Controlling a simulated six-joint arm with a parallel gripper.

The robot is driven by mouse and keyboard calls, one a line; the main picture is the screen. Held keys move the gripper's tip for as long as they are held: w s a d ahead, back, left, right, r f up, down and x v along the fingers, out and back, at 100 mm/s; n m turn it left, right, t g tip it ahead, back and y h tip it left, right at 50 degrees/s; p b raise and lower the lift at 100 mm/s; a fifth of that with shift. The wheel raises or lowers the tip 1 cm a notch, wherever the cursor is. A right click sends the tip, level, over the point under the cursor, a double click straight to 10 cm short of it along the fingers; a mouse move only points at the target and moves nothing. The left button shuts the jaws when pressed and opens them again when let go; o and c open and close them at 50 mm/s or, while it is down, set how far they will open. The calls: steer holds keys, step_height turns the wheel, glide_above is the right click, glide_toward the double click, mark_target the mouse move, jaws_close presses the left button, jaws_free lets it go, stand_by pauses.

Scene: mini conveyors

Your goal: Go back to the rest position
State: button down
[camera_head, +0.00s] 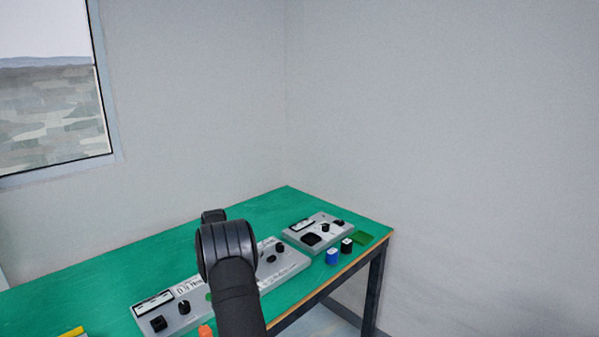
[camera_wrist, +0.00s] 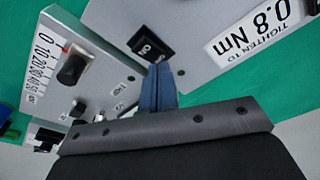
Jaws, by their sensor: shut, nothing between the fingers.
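My gripper (camera_wrist: 158,86) shows in the wrist view with its blue-grey fingers together and nothing between them. The fingertips lie over a light grey panel (camera_wrist: 195,52), close to a black ON rocker switch (camera_wrist: 152,43); I cannot tell whether they touch it. In the head view my dark arm rises from the bottom edge over the green table (camera_head: 262,201). My gripper is hidden there behind the arm.
A grey control box (camera_head: 320,220) stands at the table's right end, beside a blue block (camera_head: 332,257), a black block (camera_head: 347,245) and a green square (camera_head: 364,238). The table's back left is clear.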

steer(key=shift+f, duration=0.55)
steer(key=shift+r, duration=0.1)
steer(key=shift+t+y, duration=0.3)
steer(key=shift+t, duration=0.2)
steer(key=shift+r, duration=2.9)
steer(key=shift+s+f+t, duration=0.25)
steer(key=shift+f+t, duration=0.35)
steer(key=shift+f, duration=0.2)
steer(key=shift+s+d+f+t+y, duration=0.1)
steer(key=shift+s+f+t+y, duration=0.3)
steer(key=shift+f, duration=0.25)
steer(key=shift+s+d+f+t+y, duration=0.3)
steer(key=shift+s+f+t+y, duration=0.1)
steer(key=shift+s+f+t, duration=0.4)
steer(key=shift+r, duration=0.1)
